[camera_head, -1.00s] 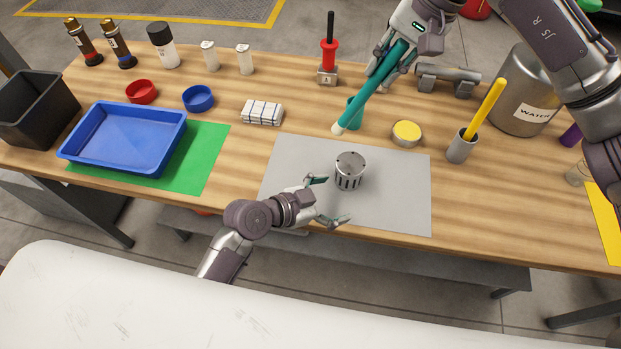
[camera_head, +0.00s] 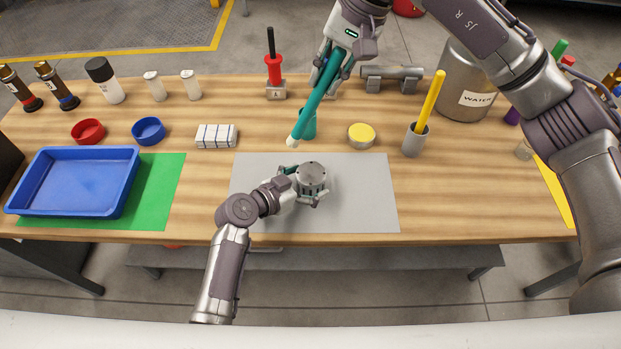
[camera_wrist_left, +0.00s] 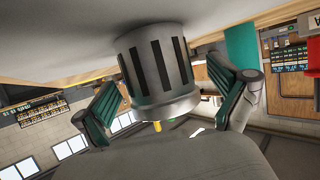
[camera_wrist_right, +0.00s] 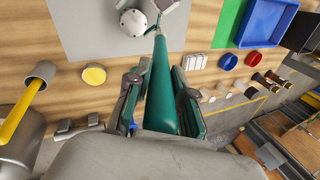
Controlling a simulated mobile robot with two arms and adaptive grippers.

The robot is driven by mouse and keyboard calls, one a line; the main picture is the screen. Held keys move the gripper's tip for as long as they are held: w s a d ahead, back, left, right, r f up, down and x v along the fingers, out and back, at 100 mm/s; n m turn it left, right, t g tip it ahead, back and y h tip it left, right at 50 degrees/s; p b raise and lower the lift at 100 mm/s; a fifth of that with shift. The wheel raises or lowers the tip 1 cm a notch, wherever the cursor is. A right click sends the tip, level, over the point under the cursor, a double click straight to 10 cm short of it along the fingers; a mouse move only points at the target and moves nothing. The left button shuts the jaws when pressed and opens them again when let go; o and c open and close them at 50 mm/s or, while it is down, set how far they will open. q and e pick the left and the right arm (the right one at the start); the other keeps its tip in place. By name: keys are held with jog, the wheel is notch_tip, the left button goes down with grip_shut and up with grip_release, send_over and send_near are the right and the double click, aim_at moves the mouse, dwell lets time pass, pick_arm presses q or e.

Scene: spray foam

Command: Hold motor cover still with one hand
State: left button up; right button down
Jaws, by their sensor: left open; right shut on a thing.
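The motor cover (camera_head: 312,179) is a grey metal cylinder with dark slots, standing upright on the grey mat (camera_head: 365,200). It fills the upper middle of the left wrist view (camera_wrist_left: 157,70). My left gripper (camera_head: 303,187) is low at the mat, its open fingers on either side of the cover; a gap shows beside the fingers in the left wrist view. My right gripper (camera_head: 325,72) is shut on a teal stick (camera_head: 315,100) with a pale round tip. The tip hangs behind the cover, apart from it. In the right wrist view the stick (camera_wrist_right: 161,85) points toward the cover (camera_wrist_right: 133,22).
The mat's right part is clear.

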pick_arm(q)
jog(key=shift+w+d+f, duration=0.2)
jog(key=shift+w+d, duration=0.15)
jog(key=shift+d, duration=0.05)
jog(key=c, duration=1.4)
jog(key=shift+c, duration=0.2)
pick_arm(e)
jog(key=shift+d, duration=0.15)
jog(key=d+f, duration=0.4)
jog(key=f, duration=0.3)
jog(key=shift+d, duration=0.2)
jog(key=shift+f, duration=0.1)
dwell(0.7)
